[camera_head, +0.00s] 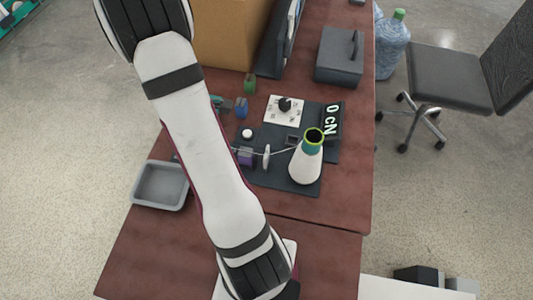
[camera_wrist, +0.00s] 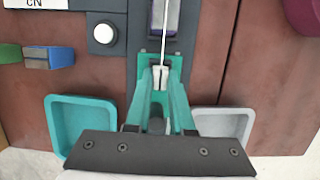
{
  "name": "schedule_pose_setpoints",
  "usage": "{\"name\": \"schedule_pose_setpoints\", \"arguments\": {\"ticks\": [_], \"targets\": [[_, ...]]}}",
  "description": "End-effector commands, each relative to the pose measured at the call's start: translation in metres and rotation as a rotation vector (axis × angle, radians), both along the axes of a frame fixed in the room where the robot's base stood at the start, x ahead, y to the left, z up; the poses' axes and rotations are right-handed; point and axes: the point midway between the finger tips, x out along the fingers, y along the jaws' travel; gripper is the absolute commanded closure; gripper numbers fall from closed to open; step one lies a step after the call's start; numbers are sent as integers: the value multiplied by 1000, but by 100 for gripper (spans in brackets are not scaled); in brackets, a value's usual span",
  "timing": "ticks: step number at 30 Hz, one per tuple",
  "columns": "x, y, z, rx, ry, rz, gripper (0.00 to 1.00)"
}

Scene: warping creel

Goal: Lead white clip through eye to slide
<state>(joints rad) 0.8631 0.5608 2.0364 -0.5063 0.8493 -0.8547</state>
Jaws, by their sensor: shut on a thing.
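In the wrist view my gripper (camera_wrist: 160,82) has teal fingers closed on the white clip (camera_wrist: 160,74), of which only a small part shows between the tips. A pale thread (camera_wrist: 164,22) runs from the clip up past a purple block (camera_wrist: 158,12) on the dark base. In the head view the thread joins a white cone with a teal and green top (camera_head: 305,163), passes a white disc-like part (camera_head: 266,157), and reaches the purple block (camera_head: 246,157). I cannot tell which part is the eye or the slide.
A teal tray (camera_wrist: 52,127) and a grey tray (camera_wrist: 248,122) flank the gripper. A white round button (camera_wrist: 103,33), a blue piece (camera_wrist: 60,57) and a green piece (camera_wrist: 9,53) lie left. A dial panel (camera_head: 285,110) and a grey box (camera_head: 339,55) stand farther back.

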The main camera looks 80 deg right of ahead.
Motion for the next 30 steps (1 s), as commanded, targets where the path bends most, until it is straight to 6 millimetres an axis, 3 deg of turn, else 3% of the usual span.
{"name": "schedule_pose_setpoints", "arguments": {"ticks": [23, 24, 28, 30], "targets": [[0, 0, -7, 0, 0, -1, 100], [0, 0, -7, 0, 0, -1, 72], [0, 0, -7, 0, 0, -1, 48], [0, 0, -7, 0, 0, 0, 44]]}}
